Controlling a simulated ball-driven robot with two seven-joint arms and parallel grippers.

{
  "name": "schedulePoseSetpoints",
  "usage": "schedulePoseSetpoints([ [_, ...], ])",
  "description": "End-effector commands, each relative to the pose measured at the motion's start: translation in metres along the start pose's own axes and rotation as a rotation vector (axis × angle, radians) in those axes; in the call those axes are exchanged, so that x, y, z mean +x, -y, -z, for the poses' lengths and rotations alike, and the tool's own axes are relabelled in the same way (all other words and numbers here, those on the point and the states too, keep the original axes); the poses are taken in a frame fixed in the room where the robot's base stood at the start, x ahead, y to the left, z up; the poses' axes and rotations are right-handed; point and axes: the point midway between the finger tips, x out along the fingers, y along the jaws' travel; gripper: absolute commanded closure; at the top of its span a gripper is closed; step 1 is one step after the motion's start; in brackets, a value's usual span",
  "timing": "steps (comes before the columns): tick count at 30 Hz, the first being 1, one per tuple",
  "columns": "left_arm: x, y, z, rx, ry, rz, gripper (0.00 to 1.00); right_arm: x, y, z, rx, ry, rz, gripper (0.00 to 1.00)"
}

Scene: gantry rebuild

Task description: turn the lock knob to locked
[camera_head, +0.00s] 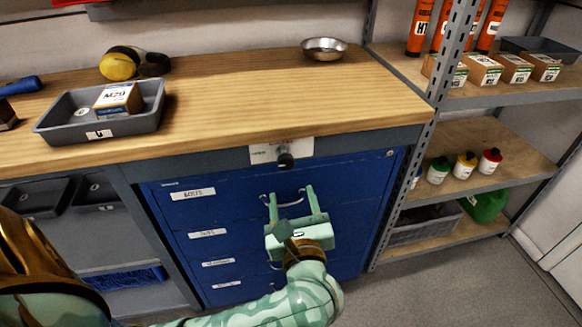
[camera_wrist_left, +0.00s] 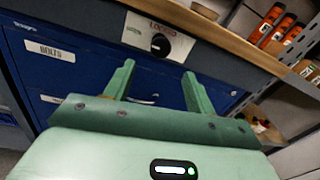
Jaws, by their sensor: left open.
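The lock knob (camera_head: 285,160) is a dark round knob on a pale plate (camera_head: 262,154) fixed to the front rail under the wooden worktop. In the left wrist view the knob (camera_wrist_left: 160,44) shows a white pointer mark, with the word LOCKED above it on the plate. My left gripper (camera_head: 293,190) is open and empty, in front of the blue drawers and a little below the knob, not touching it. In the left wrist view its two green fingers (camera_wrist_left: 157,75) point toward the cabinet, with the knob beyond and above them. My right gripper is not in view.
The blue drawer cabinet (camera_head: 170,213) has labelled drawers with metal handles. A grey tray (camera_head: 60,125) with a small box and a metal bowl (camera_head: 324,49) stand on the worktop. Metal shelving (camera_head: 440,94) with bottles and boxes stands close on the right.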

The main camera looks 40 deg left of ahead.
Motion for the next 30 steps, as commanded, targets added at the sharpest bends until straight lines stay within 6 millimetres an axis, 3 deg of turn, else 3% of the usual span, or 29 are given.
schedulePoseSetpoints([
  [6,0.058,0.0,0.004,0.004,0.005,0.001,0.45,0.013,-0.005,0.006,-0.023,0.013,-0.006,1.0],
  [12,0.096,0.0,0.003,0.004,0.003,0.002,0.45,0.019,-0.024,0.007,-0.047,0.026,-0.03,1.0],
  [18,0.112,0.001,0.001,0.002,0.002,0.002,0.45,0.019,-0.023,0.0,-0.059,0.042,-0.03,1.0],
  [26,0.113,0.001,0.0,0.001,0.001,0.002,0.45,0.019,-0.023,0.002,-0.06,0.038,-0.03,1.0],
  [30,0.113,0.001,0.0,0.001,0.001,0.002,0.78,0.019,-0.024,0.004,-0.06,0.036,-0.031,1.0],
])
